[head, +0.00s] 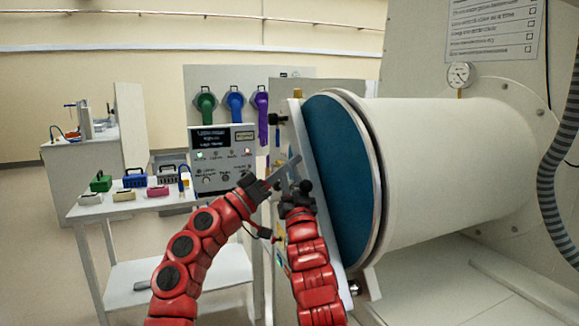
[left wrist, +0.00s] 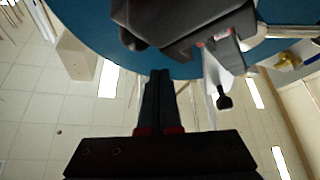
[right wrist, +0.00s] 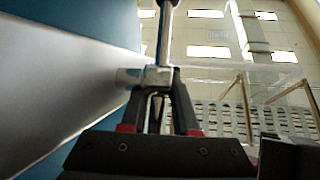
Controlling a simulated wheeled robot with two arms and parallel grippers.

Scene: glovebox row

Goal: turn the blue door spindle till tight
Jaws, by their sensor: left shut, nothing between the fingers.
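The blue door (head: 335,180) closes the left end of the big white cylinder. Its spindle, a metal cross-bar handle (head: 287,168), stands out in front of the door. My left gripper (head: 269,183) is shut and empty, beside the bar on its left. In the left wrist view its fingertips (left wrist: 161,74) are together below the door face. My right gripper (head: 297,186) is at the spindle. In the right wrist view its fingers (right wrist: 158,88) flank the metal hub (right wrist: 157,76) closely, with a bar (right wrist: 166,30) rising above. My grippers hide part of the spindle in the head view.
A control panel (head: 222,160) with coloured hanging handles above it stands behind my left gripper. A white cart (head: 125,207) with small coloured boxes is at the left. A gauge (head: 459,75) and a ribbed hose (head: 549,190) are at the right.

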